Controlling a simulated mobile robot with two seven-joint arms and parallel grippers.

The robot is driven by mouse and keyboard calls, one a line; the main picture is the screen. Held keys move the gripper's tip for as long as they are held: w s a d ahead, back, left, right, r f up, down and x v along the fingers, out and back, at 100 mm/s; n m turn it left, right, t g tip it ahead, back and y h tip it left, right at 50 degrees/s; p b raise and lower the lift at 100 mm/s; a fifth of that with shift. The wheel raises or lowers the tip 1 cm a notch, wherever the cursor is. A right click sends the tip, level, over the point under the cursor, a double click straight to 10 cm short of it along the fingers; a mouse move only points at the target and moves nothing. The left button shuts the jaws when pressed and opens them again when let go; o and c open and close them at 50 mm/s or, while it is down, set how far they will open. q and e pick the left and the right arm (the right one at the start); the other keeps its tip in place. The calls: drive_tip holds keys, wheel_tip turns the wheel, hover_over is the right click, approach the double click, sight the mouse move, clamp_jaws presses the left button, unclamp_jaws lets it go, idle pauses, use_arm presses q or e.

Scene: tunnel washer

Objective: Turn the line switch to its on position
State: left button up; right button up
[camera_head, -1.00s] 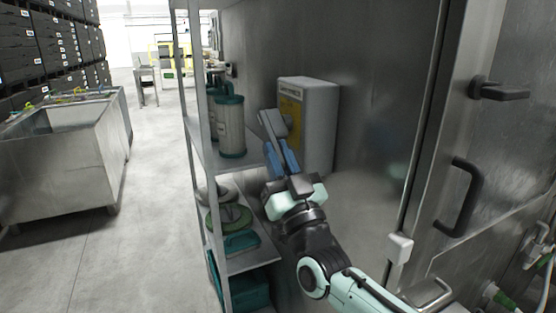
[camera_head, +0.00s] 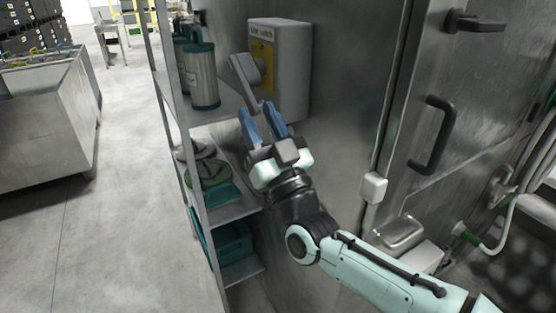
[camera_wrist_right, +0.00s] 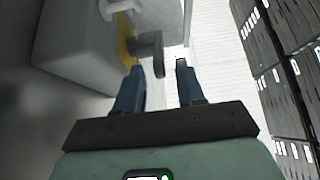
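The line switch (camera_head: 290,68) is a light grey box on the metal wall, with a yellow plate (camera_head: 267,55) on its front. Its grey handle (camera_head: 243,76) sticks out from that plate and slants in the head view. My right gripper (camera_head: 256,108) has blue fingers and is open and empty, just below the handle. In the right wrist view the handle (camera_wrist_right: 149,44) lies just ahead of the open fingers (camera_wrist_right: 160,72), nearer the left one; contact cannot be told. The box (camera_wrist_right: 85,45) fills the upper left there. My left gripper is not in view.
A metal shelf rack (camera_head: 165,100) stands close left of the gripper, holding teal-lidded canisters (camera_head: 203,78), round pads (camera_head: 208,172) and a teal crate (camera_head: 232,243). A door with a black handle (camera_head: 433,135) is at right. Open floor (camera_head: 90,230) lies left.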

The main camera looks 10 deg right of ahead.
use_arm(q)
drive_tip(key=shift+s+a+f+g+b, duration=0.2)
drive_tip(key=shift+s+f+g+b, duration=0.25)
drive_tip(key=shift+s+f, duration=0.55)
use_arm(e)
drive_tip(key=v, duration=0.9)
drive_tip(key=shift+s, duration=0.2)
drive_tip(key=shift+d, duration=0.1)
